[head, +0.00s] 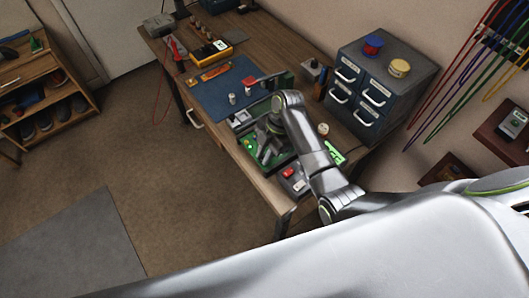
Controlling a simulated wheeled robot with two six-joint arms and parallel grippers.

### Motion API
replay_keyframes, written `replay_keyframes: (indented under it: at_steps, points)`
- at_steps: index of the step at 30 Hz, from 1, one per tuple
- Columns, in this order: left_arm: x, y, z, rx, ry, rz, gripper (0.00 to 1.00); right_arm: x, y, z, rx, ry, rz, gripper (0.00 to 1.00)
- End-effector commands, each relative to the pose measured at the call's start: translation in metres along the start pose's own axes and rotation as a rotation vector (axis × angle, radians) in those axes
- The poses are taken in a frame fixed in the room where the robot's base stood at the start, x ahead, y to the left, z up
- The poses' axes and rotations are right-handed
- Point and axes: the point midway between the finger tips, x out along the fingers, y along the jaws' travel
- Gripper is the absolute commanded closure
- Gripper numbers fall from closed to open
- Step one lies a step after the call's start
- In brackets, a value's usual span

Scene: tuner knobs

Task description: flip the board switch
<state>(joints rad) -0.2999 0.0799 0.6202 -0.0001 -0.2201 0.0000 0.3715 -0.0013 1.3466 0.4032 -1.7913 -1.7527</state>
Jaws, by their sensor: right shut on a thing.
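The green board (250,143) lies near the front right of the wooden workbench, in what looks like an open case or frame. My right gripper (266,153) reaches down over it from the right, with its fingers low against the board's middle. It is shut on a small part there, which the fingers and wrist hide. I cannot make out the board switch itself at this size. My left gripper is not in view.
A grey box with a red button (289,172) sits at the bench's front edge. A blue mat (216,97) lies left of the board, with small metal cans on it. A grey drawer cabinet (400,60) stands behind my right arm. A yellow meter (211,50) stands farther left.

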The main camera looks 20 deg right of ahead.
Motion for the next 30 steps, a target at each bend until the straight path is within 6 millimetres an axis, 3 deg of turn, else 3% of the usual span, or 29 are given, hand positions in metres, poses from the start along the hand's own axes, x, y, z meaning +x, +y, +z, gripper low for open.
replay_keyframes:
  at_steps: [15,30]
  points:
    - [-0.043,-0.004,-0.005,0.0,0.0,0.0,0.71,0.0,0.0,-0.01,0.002,-0.239,-0.002,1.0]
    - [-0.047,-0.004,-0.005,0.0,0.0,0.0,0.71,0.003,0.001,-0.008,0.0,-0.293,0.001,1.0]
